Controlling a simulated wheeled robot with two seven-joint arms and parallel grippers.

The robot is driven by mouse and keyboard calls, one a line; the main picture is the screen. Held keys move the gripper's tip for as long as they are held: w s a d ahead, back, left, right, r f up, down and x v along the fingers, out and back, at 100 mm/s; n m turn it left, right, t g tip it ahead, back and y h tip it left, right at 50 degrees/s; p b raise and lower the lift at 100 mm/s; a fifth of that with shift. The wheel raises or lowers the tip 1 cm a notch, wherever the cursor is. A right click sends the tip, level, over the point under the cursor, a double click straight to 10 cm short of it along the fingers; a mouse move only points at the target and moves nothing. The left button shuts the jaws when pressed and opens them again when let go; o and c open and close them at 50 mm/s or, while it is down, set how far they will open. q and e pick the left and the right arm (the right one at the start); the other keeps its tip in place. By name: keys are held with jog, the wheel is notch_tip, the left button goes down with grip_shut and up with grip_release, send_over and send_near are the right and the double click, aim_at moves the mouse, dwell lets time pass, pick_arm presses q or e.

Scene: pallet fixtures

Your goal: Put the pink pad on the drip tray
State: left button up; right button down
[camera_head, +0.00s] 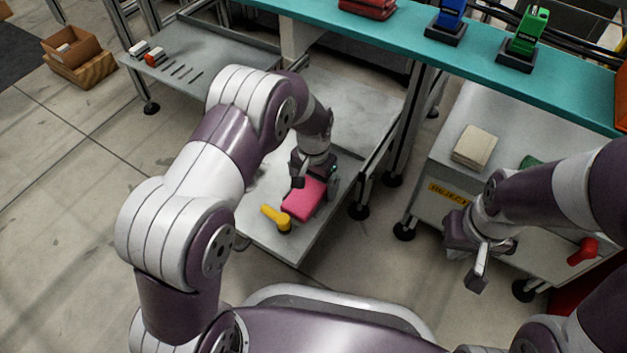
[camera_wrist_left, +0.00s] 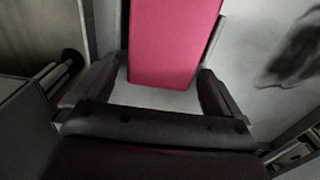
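The pink pad (camera_head: 303,199) lies on a low grey table (camera_head: 290,245) beneath my left gripper. It also shows in the left wrist view (camera_wrist_left: 173,40). My left gripper (camera_head: 315,183) points down at the pad's far end. In the wrist view its fingers (camera_wrist_left: 158,78) stand apart, one on each side of the pad's near end, with gaps showing. My right gripper (camera_head: 492,262) hangs open and empty in front of the right bench. I cannot tell which surface is the drip tray.
A yellow-handled thing (camera_head: 276,218) lies beside the pad's near end. A beige block (camera_head: 475,147) sits on the right bench (camera_head: 470,110). A teal shelf (camera_head: 400,35) crosses the back with red, blue and green items. A slotted grey table (camera_head: 215,55) stands at back left.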

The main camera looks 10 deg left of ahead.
aim_at(310, 185)
pick_arm(q)
jog(key=shift+r, duration=0.4)
notch_tip(310, 185, up, 7)
jog(key=p, duration=0.5)
jog(key=shift+f+p, duration=0.1)
jog(key=shift+p, duration=0.3)
jog(key=s+a+r+n, duration=0.2)
jog(key=s+r, duration=0.3)
jog(key=s, duration=0.4)
jog(key=s+a+r+n+t, duration=0.1)
jog(key=s+a+r, duration=0.4)
jog(key=s, duration=0.4)
jog(key=shift+a+r+n, duration=0.15)
jog(key=shift+r+n, duration=0.25)
jog(key=shift+r, duration=0.4)
